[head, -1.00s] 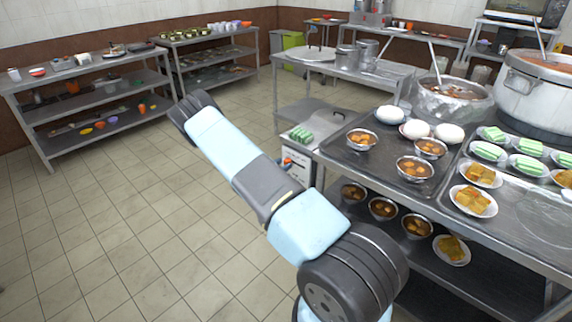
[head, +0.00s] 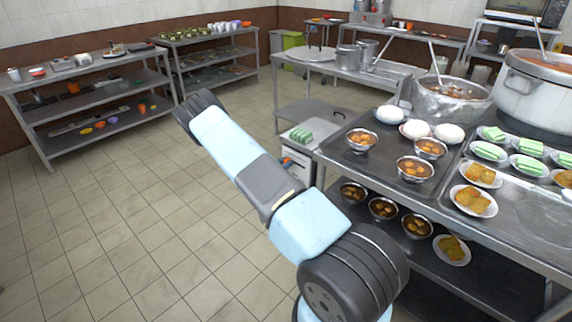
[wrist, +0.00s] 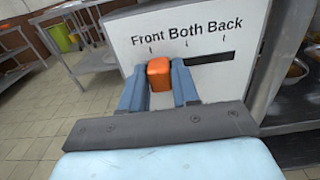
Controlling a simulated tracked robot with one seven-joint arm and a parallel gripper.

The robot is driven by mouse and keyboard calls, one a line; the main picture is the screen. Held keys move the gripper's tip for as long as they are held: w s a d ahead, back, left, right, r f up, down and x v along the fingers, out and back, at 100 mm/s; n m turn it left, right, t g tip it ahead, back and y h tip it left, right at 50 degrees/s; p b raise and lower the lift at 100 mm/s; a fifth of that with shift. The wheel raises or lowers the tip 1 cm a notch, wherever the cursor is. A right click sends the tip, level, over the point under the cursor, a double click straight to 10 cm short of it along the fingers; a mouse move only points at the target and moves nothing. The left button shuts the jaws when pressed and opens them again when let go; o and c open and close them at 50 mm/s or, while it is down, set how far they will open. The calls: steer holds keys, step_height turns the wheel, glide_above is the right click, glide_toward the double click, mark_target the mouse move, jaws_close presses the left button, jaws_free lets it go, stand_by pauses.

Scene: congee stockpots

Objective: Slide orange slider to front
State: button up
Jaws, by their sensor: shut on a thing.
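The orange slider (wrist: 159,72) shows in the wrist view on the white panel (wrist: 225,30) of a box lettered "Front Both Back". It stands below the "Front" mark, at the left part of the dark slot. My gripper (wrist: 159,82) has one blue finger on each side of the slider and is shut on it. The slot shows open to the right of the slider, under "Both" and "Back". In the head view the white box (head: 297,165) stands beside the steel counter, with a small orange spot on its side; my gripper is hidden there.
Green-and-white pieces (head: 301,135) sit on top of the box. The steel counter (head: 480,215) with bowls, plates and stockpots (head: 450,97) stands close on the right. Shelves (head: 90,100) line the back left. The tiled floor on the left is clear.

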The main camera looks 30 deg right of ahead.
jaws_close()
steer(key=shift+w, duration=0.1)
steer(key=shift+w+a+r, duration=0.15)
steer(key=shift+w+a, duration=0.2)
steer(key=shift+w, duration=0.25)
steer(key=o, duration=0.8)
jaws_free()
steer(key=shift+o, duration=0.2)
steer(key=v, duration=1.3)
steer(key=shift+a, duration=0.35)
